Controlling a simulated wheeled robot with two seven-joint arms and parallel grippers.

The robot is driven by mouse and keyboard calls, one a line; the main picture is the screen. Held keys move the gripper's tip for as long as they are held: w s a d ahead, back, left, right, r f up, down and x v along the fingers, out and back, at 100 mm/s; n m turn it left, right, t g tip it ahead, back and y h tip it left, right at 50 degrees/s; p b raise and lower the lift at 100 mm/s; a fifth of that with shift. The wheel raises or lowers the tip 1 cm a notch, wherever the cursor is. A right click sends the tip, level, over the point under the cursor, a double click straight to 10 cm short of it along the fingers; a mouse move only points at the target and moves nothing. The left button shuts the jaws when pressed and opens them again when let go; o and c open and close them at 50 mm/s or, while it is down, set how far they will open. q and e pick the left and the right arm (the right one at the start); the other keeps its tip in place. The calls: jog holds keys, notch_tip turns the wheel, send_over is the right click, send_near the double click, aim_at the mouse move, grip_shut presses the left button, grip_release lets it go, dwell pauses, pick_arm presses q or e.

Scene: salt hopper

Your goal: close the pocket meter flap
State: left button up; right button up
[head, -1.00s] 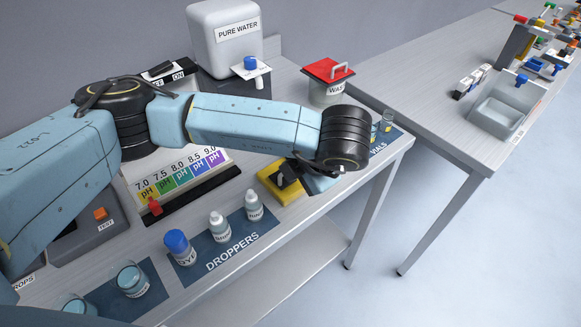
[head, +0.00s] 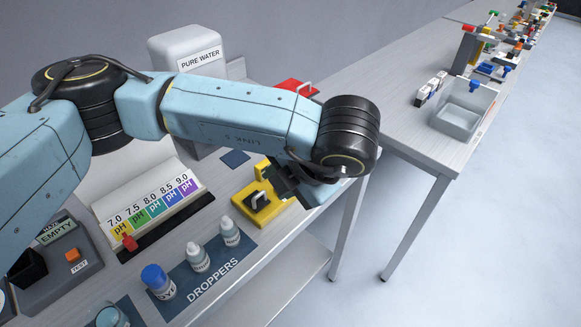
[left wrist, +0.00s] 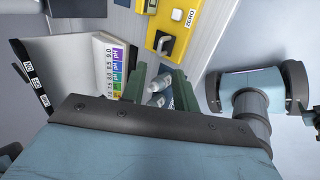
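The pocket meter (head: 257,212) is a yellow block on the table, right of the pH chart. A dark panel with a grey handle lies on its near part. A yellow piece (head: 262,168) stands up at its far side; it may be the flap, partly hidden by my gripper. My left gripper (head: 293,186) is above the meter's right side; contact cannot be told. In the left wrist view, the meter (left wrist: 181,42) shows its handle, a white button and a ZERO label. The left gripper's green fingers (left wrist: 161,84) are apart with nothing held.
Dropper bottles (head: 197,257) stand on a blue mat in front of the meter. The pH chart (head: 150,208) is to the left. The pure water tank (head: 187,45) and a red-lidded container (head: 298,88) are behind my arm. The table's front edge is close right of the meter.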

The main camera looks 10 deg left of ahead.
pick_arm(q)
jog(key=v, duration=0.5)
dwell(0.4)
